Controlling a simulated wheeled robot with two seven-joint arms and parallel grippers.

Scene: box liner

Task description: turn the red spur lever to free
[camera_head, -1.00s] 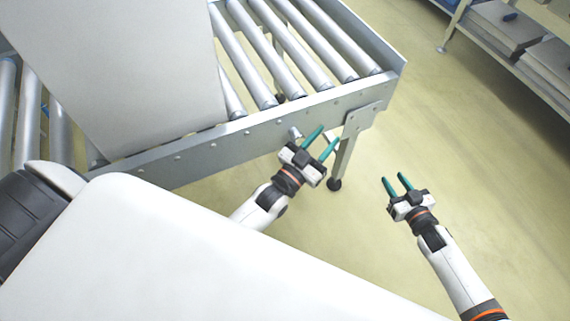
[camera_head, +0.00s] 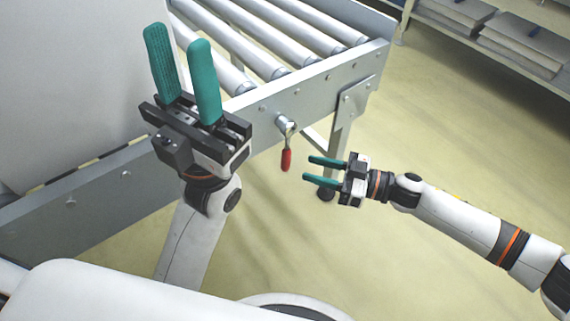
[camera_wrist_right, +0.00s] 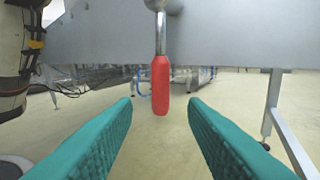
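The red spur lever (camera_head: 287,159) hangs straight down from a round metal pivot (camera_head: 286,124) on the side rail of the roller conveyor. In the right wrist view the red lever grip (camera_wrist_right: 160,86) is centred ahead, between the lines of the two fingers, with its metal shaft above. My right gripper (camera_head: 311,171) is open and empty, just right of the lever, its teal fingers pointing at it without touching. My left gripper (camera_head: 180,68) is open and empty, raised in front of the conveyor at the left, fingers pointing up.
The conveyor side rail (camera_head: 316,92) runs behind the lever, with metal rollers (camera_head: 271,55) above. A conveyor leg (camera_head: 339,135) stands behind my right gripper. A large grey panel (camera_head: 60,90) is at the left. Shelving (camera_head: 520,60) stands at the far right. Floor at the right is clear.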

